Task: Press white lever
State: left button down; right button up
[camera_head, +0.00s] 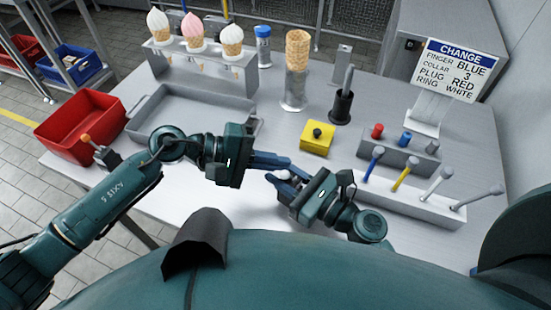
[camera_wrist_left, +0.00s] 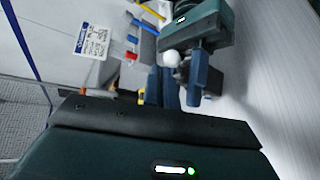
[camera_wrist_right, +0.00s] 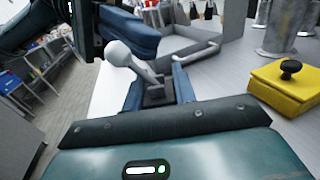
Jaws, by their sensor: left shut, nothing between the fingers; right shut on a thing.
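A white ball-ended rod (camera_wrist_right: 120,54) stands between the fingers of my right gripper (camera_wrist_right: 157,75), which is shut on its lower part. In the head view the right gripper (camera_head: 280,180) is at the table's front middle, and the white ball (camera_head: 283,175) shows between the two grippers. My left gripper (camera_head: 283,163) is shut and empty, its fingertips close beside the ball. In the left wrist view the ball (camera_wrist_left: 171,58) is just beyond the left fingertips (camera_wrist_left: 161,82); I cannot tell whether they touch. The rod's lower end is mostly hidden by the right fingers.
A grey rack (camera_head: 425,207) with blue, yellow and pale rods stands at the right, before a sign (camera_head: 460,68). A yellow block (camera_head: 317,140) with a black knob lies behind the grippers. A grey tray (camera_head: 190,128) and red bin (camera_head: 72,138) are left. An ice-cream stand (camera_head: 160,63) is behind.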

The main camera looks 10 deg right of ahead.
pick_arm(q)
jog(key=shift+r, duration=0.15)
jog(key=shift+r, duration=0.6)
jog(key=w+d+r, duration=0.1)
jog(key=w+r, duration=0.2)
jog(key=w, duration=0.1)
jog(key=w+a+f, duration=0.1)
jog(key=a+f, duration=0.4)
jog(key=a, duration=0.4)
